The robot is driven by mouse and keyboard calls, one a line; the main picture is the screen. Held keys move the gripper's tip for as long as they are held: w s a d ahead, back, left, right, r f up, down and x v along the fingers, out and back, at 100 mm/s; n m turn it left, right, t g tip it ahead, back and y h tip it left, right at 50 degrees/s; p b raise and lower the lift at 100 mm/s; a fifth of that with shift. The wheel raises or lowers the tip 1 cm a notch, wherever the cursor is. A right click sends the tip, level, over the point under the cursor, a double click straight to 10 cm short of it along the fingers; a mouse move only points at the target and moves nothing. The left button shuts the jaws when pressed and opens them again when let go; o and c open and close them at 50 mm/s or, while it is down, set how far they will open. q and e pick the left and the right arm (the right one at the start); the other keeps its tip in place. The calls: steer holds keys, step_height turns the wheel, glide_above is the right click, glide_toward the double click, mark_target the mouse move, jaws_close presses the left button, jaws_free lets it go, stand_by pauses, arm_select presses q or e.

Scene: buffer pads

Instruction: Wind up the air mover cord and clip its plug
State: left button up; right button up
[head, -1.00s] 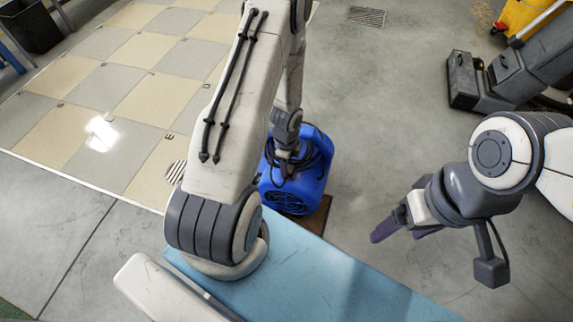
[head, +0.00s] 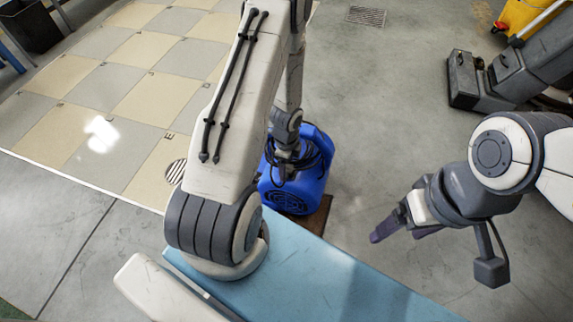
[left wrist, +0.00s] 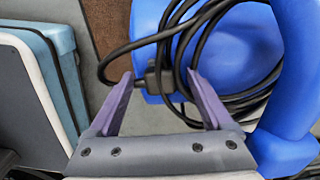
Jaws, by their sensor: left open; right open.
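The blue air mover (head: 300,192) stands on the floor beyond the blue-topped surface, partly hidden by my left arm. Its black cord (left wrist: 238,98) hangs in several loops against the blue housing in the left wrist view. A dark plug-like piece (left wrist: 153,79) on the cord lies between the spread fingers of my left gripper (left wrist: 162,88). The fingers are open, and I cannot tell whether they touch it. In the head view my left gripper (head: 284,166) is at the air mover, small and partly obscured. My right gripper (head: 402,233) is open and empty over the floor at right.
A light-blue top (head: 320,285) fills the front. A brown mat (head: 318,217) lies beside the air mover. Dark equipment (head: 480,85) and a yellow bucket (head: 525,15) stand at the upper right. Checkered floor pads (head: 110,95) cover the left. The floor at centre right is clear.

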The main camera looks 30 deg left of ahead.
arm_select(q)
step_height(320, 180, up, 10)
steer(key=p, duration=1)
steer(key=shift+r, duration=0.25)
steer(key=d+r+n, duration=0.2)
steer(key=d+r, duration=0.5)
steer(key=r, duration=0.2)
steer(key=d+r+n, duration=0.2)
steer(key=d+r, duration=0.4)
steer(key=r, duration=0.4)
steer(key=s+d+r+n, duration=0.1)
steer(key=s+d+r, duration=0.25)
steer(key=s, duration=0.25)
steer(key=s+d+r+n+h, duration=0.1)
steer(key=s+d+r+n, duration=0.15)
steer(key=s+r, duration=0.3)
steer(key=s+d+r+n, duration=0.1)
steer(key=s+d+r, duration=0.25)
steer(key=s, duration=0.25)
step_height(320, 180, up, 28)
steer(key=p, duration=2.9)
steer(key=shift+s+r, duration=0.15)
steer(key=shift+s, duration=0.05)
